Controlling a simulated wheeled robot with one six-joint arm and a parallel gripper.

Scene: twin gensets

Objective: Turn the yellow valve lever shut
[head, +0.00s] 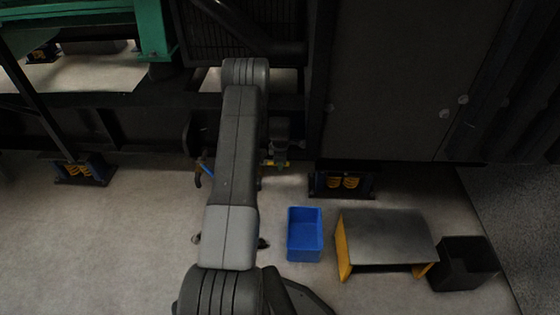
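A small yellow piece (285,163), which looks like the valve lever, shows just right of my arm, low on the front of the dark machinery. A dark grey fitting stands right above it. The piece is small and dim, and my arm passes close by its left side, so I cannot tell its angle or whether anything touches it. My arm runs up the middle of the view from the bottom edge. My gripper cannot be made out; the far end of the arm hides what lies beneath it.
A blue bin (305,235), a dark-topped stand with yellow sides (385,237) and a black bin (464,264) sit on the floor at right. Yellow spring mounts (343,183) stand under the dark machine (400,80). A green frame (152,30) is at upper left. The floor at lower left is clear.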

